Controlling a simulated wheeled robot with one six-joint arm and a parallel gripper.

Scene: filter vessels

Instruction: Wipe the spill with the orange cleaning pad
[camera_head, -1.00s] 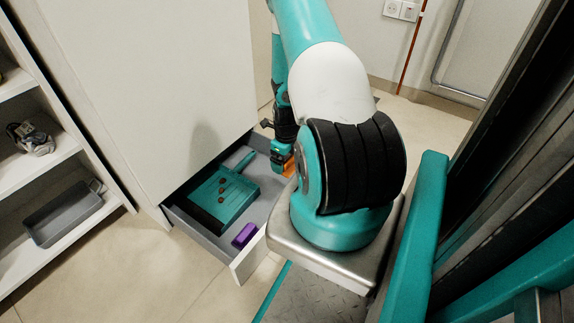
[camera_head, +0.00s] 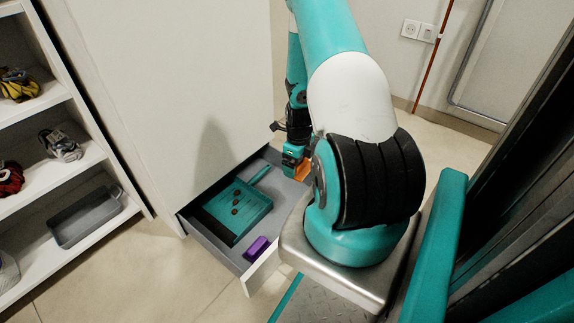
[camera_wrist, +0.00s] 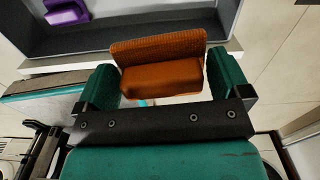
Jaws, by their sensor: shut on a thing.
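The orange cleaning pad (camera_wrist: 165,76) is a ribbed block held between the two teal fingers of my gripper (camera_wrist: 165,84) in the wrist view. In the head view the pad (camera_head: 303,171) shows as a small orange patch at my gripper (camera_head: 294,163), partly hidden by my arm. My gripper is shut on the pad, over the right side of the open drawer's area; the exact height is hard to tell. I see no spill in either view.
The block also shows in the wrist view (camera_wrist: 66,12). An open shelf (camera_head: 97,236) stands left. Floor (camera_head: 120,285) is clear in front.

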